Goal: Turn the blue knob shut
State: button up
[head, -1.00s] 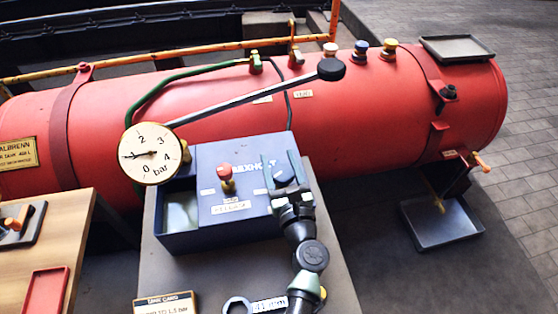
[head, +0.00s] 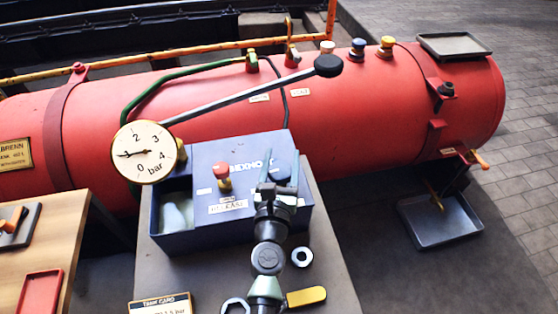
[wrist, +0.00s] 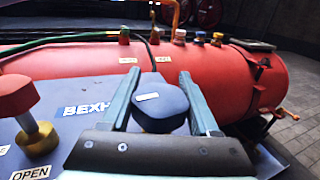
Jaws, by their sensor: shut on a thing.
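The blue knob (head: 283,170) is a dark, rounded cap with a small pale strip, on the right part of the blue box's (head: 215,235) sloping top. In the wrist view the blue knob (wrist: 158,103) sits between the two fingers. My gripper (head: 281,174) is shut on it, with one finger along each side; the fingers also show in the wrist view (wrist: 160,82). The knob's stem and lower part are hidden by my gripper. A red knob (head: 222,172) on a brass stem stands to the left on the same box, behind an "OPEN" label (wrist: 32,167).
A pressure gauge (head: 143,152) and a long black-ended lever (head: 250,97) stand at the left and behind. The red tank (head: 380,110) lies beyond, with another blue knob (head: 358,46) on top.

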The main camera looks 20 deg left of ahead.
jog(key=shift+d+m+h+b, duration=0.25)
jog(key=shift+m+h, duration=0.55)
jog(key=shift+h, duration=0.4)
jog(key=shift+t, duration=0.3)
jog(key=o, duration=1.4)
jog(key=shift+s, duration=0.1)
jog(key=s, duration=0.4)
jog(key=s+d, duration=0.1)
jog(key=s, duration=0.7)
jog(key=shift+s+d, duration=0.2)
jog(key=shift+s, duration=0.15)
